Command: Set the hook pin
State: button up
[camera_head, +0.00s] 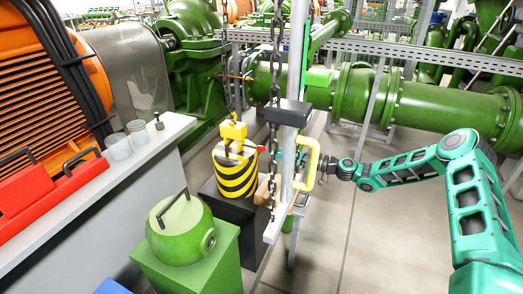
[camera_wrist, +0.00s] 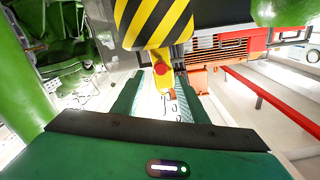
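A black-and-yellow striped hook block (camera_head: 236,172) stands on a dark pedestal, with a yellow top piece (camera_head: 233,131) under a hanging chain. A red knob (camera_head: 261,149) shows at its right side. In the wrist view the striped block (camera_wrist: 154,18) fills the top, and a yellow pin-like part with a red end (camera_wrist: 162,76) sits below it, ahead of my fingers. My gripper (camera_wrist: 158,98) has its two teal fingers apart, pointing toward that part. I cannot tell whether they touch it. In the head view my gripper is largely hidden behind a grey post and yellow handle.
The grey post (camera_head: 297,60) with a yellow handle (camera_head: 308,165) and a hanging chain (camera_head: 273,100) stands close by my gripper. A green rounded casing (camera_head: 180,235) sits in front. A bench (camera_head: 150,150) with jars and a red case is left.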

aim_at(263, 148)
jog(key=x, duration=0.8)
jog(key=shift+w+a+f, duration=0.1)
jog(key=shift+w+a, duration=0.1)
jog(key=shift+a, duration=0.1)
grip_shut()
jog(key=shift+w+d, duration=0.1)
